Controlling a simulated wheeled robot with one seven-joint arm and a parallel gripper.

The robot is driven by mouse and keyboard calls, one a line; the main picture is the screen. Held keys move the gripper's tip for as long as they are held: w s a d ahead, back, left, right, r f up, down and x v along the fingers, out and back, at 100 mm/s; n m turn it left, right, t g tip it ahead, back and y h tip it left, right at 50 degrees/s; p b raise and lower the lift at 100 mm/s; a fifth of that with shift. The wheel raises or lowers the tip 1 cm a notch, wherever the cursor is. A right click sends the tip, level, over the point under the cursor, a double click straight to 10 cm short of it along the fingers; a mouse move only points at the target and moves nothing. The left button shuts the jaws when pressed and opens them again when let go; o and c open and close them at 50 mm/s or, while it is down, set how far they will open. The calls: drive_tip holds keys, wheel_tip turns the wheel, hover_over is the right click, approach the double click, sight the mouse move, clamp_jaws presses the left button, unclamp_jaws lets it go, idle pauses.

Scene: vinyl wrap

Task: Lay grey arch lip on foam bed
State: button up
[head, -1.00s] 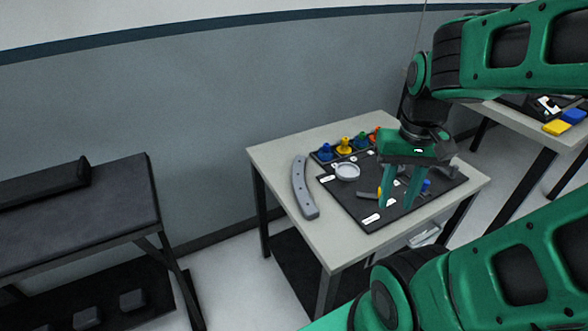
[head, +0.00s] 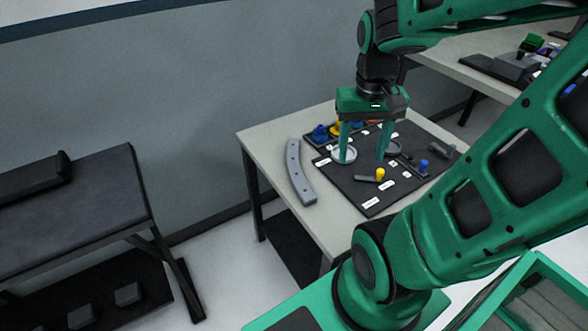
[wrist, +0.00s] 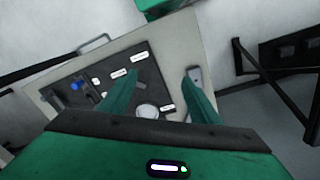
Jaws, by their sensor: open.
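The grey arch lip (head: 299,172), a curved bar with dark holes, lies on the left side of the pale table (head: 258,140). In the wrist view one end of the arch lip (wrist: 194,72) shows behind my right finger, which hides the rest. My gripper (head: 363,158) is open and empty, pointing down above the black mat, right of the arch lip; its spread fingers also show in the wrist view (wrist: 160,75). The dark padded bench top (head: 90,205) at the left looks like the foam bed.
A black mat (head: 372,205) with white labels holds a round pale dish, a yellow knob (head: 380,173) and a blue knob (head: 423,165). Coloured knobs stand at the back, including a blue one (head: 319,133). A dark block (head: 32,180) lies on the bench's back; its front is clear. A floor gap separates bench and table.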

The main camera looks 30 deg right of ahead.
drive_tip(key=w+f, duration=0.3)
drive_tip(key=w, duration=0.8)
drive_tip(key=n+t, duration=0.1)
hover_over(294, 166)
drive_tip(key=f, duration=0.9)
drive_tip(key=shift+s+a+f, duration=0.15)
drive_tip(key=shift+a+f, duration=0.1)
drive_tip(key=shift+f, duration=0.05)
drive_tip(key=shift+d+f, duration=0.15)
drive_tip(key=shift+f, duration=1.5)
drive_tip(key=shift+d+f, duration=0.15)
drive_tip(key=shift+f, duration=1.45)
drive_tip(key=c, duration=1.3)
drive_tip(key=shift+c, duration=0.4)
drive_tip(key=shift+r, duration=0.15)
